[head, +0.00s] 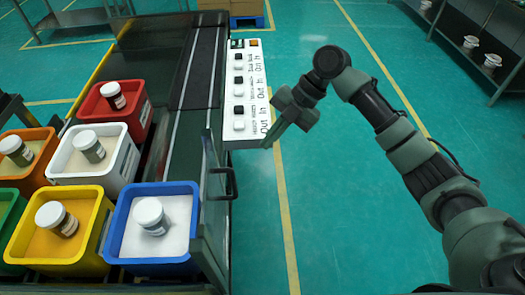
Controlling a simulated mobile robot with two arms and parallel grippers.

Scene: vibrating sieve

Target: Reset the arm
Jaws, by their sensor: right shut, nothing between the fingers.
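My right arm comes in from the lower right. Its gripper (271,138) is shut and empty, close to the right edge of the lower end of the white control panel (241,100). I cannot tell whether the fingertips touch the panel. The panel has several black and white buttons in a column, with "In" and "Out" labels beside them. My left gripper is not in view.
A dark conveyor (197,75) runs beside the panel. Red (133,126), white (97,178), blue (155,262), yellow (60,261) and orange (17,182) bins holding lidded jars stand at left. The green floor (345,215) at right is open around my arm.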

